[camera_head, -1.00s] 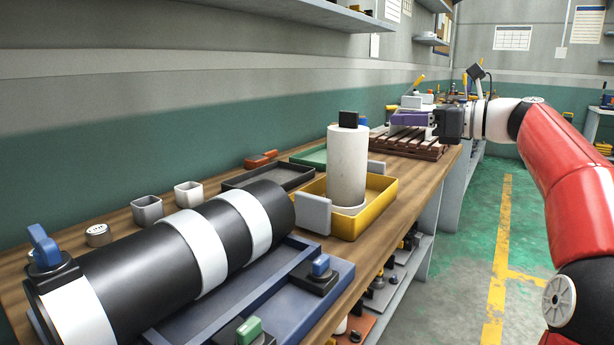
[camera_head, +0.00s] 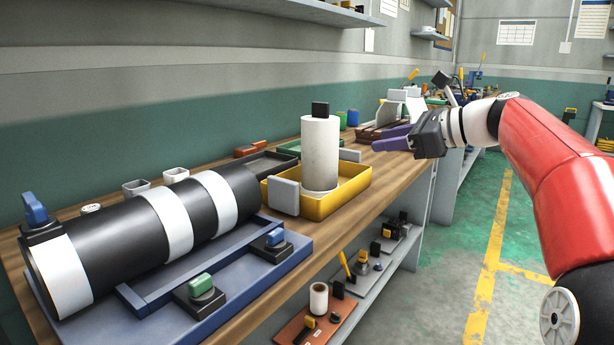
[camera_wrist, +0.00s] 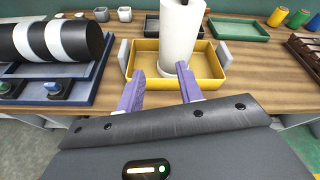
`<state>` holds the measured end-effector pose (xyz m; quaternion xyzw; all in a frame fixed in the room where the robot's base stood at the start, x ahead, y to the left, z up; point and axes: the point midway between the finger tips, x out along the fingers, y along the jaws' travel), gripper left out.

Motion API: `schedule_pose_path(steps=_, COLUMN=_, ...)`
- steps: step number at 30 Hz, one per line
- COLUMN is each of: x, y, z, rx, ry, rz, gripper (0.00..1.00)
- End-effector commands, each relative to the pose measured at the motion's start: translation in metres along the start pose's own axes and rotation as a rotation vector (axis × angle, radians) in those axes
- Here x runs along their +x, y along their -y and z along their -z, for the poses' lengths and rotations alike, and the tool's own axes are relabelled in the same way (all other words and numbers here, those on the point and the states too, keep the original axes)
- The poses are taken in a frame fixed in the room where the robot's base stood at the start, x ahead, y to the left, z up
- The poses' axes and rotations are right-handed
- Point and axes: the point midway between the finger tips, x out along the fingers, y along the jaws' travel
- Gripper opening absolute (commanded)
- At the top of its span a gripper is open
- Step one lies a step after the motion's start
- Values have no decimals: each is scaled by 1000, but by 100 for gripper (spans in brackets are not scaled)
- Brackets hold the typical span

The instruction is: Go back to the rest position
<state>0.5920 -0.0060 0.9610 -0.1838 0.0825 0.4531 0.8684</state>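My gripper (camera_head: 393,139) hangs out past the front edge of the bench at the right, with its purple fingers pointing left. In the wrist view the two purple fingers of my gripper (camera_wrist: 160,92) stand apart with nothing between them. Beyond them is a yellow tray (camera_wrist: 206,68) with a white cylinder (camera_wrist: 178,30) upright in it. The yellow tray (camera_head: 350,194) and the white cylinder (camera_head: 320,155) also show in the head view, left of my gripper and apart from it.
A large black roll with white bands (camera_head: 115,243) lies on a blue fixture (camera_head: 250,280) at the left. Dark and green trays (camera_wrist: 240,29) stand behind the yellow one. A lower shelf (camera_head: 385,270) holds small parts. The floor (camera_head: 440,300) right of the bench is clear.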

Motion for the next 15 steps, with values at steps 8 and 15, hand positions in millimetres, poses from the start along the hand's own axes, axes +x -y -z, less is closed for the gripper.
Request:
schedule_pose_path(steps=8, x=26, y=-86, z=38, rx=-393, ry=-288, rz=-80, gripper=36)
schedule_pose_path(steps=15, x=-4, y=-208, z=115, rx=-1055, ry=-619, rz=-341, gripper=36)
